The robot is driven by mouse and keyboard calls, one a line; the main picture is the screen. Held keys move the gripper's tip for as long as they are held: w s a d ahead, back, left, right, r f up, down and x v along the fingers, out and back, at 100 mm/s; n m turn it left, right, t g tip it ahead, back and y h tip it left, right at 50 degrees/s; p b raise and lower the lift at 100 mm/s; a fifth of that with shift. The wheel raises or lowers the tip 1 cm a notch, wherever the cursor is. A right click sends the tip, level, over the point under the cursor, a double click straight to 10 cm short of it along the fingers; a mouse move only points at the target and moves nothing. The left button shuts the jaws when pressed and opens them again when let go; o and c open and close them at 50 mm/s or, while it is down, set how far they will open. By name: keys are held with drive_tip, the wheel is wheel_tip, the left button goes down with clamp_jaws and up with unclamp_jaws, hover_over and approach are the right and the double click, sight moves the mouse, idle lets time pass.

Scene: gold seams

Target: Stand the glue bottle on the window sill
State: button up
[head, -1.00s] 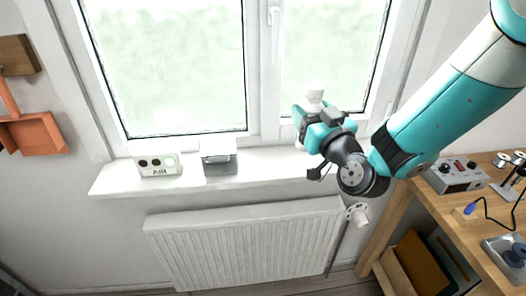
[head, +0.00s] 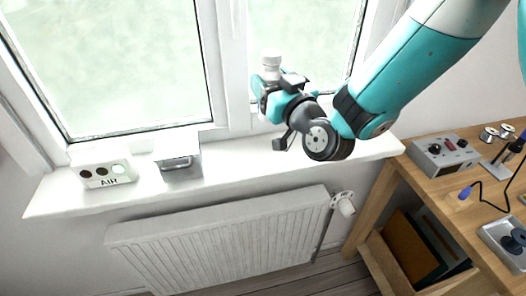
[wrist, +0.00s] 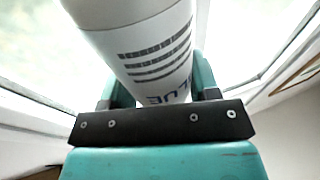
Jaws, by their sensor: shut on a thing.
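The white glue bottle (head: 271,66) is upright in my gripper (head: 266,92), with its pale top above the teal fingers. In the wrist view the bottle (wrist: 152,50) fills the space between the fingers, with dark printed lines and part of its lettering showing. My gripper is shut on it. It is in front of the window, over the right part of the white window sill (head: 232,168) in the picture. The fingers hide most of the bottle's lower part, so I cannot tell its exact height above the sill.
A white box marked AIR (head: 105,174) and a grey-white container (head: 180,160) stand on the sill's left part. The sill between the container and my gripper is clear. A radiator (head: 220,235) hangs below. A wooden workbench (head: 440,185) with tools is at right.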

wheel_tip(320, 180, down, 15)
drive_tip(key=b, duration=1.2)
drive_tip(key=shift+r, duration=0.35)
drive_tip(key=o, duration=1.1)
drive_tip(key=shift+f, duration=0.2)
drive_tip(key=shift+c, duration=0.2)
